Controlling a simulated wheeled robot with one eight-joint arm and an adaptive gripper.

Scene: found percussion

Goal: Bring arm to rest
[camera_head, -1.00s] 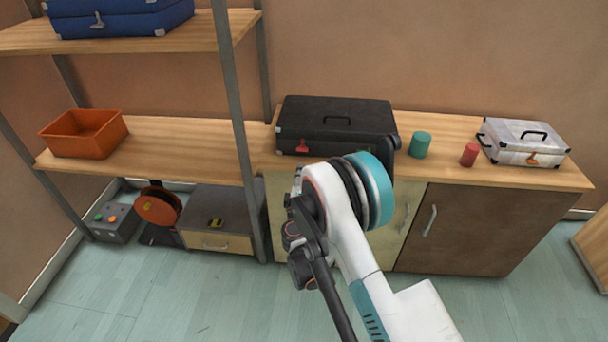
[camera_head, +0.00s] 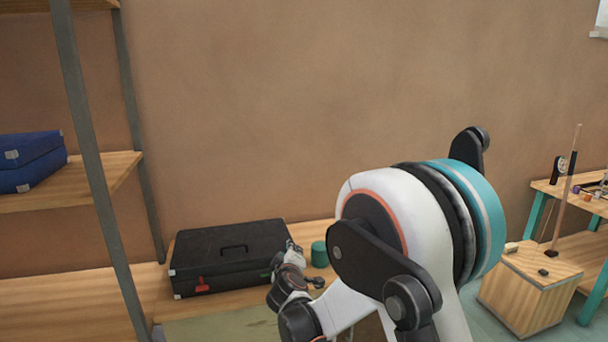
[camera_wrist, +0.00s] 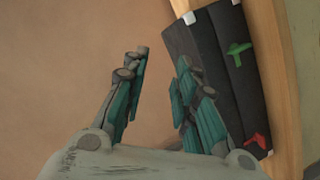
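My gripper (camera_wrist: 162,60) is open in the wrist view, with its two teal and grey fingers apart and nothing between them. In the head view my arm fills the lower right middle, and its far end shows small and partly hidden near the right end of the black case (camera_head: 225,250). The case lies closed on the wooden top, with a red latch and a green latch on its front. It also shows at the right of the wrist view (camera_wrist: 222,65), beyond the right finger. I cannot tell the exact gap between gripper and case.
A teal cylinder (camera_head: 319,254) stands right of the case. Blue cases (camera_head: 30,163) lie on the left shelf, whose grey post (camera_head: 90,150) rises nearby. At right are a wooden box (camera_head: 530,300) with a stick on it and a teal-legged table (camera_head: 575,188). The wall above is bare.

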